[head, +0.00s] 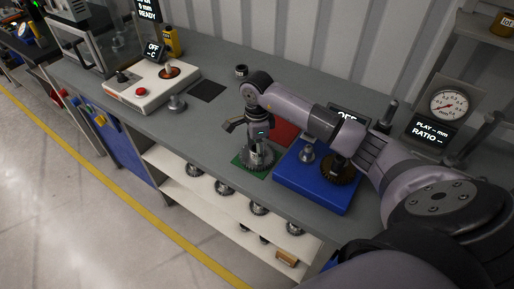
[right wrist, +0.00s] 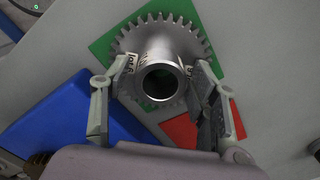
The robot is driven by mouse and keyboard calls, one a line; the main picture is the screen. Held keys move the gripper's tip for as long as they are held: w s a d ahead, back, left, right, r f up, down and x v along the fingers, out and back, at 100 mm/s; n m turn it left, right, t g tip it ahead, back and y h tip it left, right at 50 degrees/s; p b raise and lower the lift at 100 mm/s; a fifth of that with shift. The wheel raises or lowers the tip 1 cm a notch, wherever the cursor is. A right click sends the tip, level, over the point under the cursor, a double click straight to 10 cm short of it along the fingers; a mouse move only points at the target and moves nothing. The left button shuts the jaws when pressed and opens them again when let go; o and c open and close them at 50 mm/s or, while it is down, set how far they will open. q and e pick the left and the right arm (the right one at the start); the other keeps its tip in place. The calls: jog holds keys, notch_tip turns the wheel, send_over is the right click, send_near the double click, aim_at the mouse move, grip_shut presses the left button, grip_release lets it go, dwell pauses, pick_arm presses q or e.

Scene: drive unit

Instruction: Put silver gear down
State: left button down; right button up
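The silver gear (head: 261,158), a toothed wheel with a tall hollow hub, is over the green square mat (head: 240,160) on the workbench. My right gripper (head: 258,149) points down at it from above. The gear is at or just above the mat; the exact gap cannot be told. My left gripper is not in view.
A blue block (head: 310,188) with a small silver part and a dark gear (head: 338,170) stands close on the right. A red mat (head: 285,132) lies behind. A white device with a red button (head: 141,92) is at the left. Several gears sit on the shelf (head: 160,158) below.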

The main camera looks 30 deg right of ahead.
jog(key=shift+o, duration=0.3)
jog(key=shift+r, duration=0.2)
jog(key=shift+w+r, duration=0.1)
jog(key=shift+r, duration=0.25)
notch_tip(320, 180, up, 11)
jog(key=b, duration=0.3)
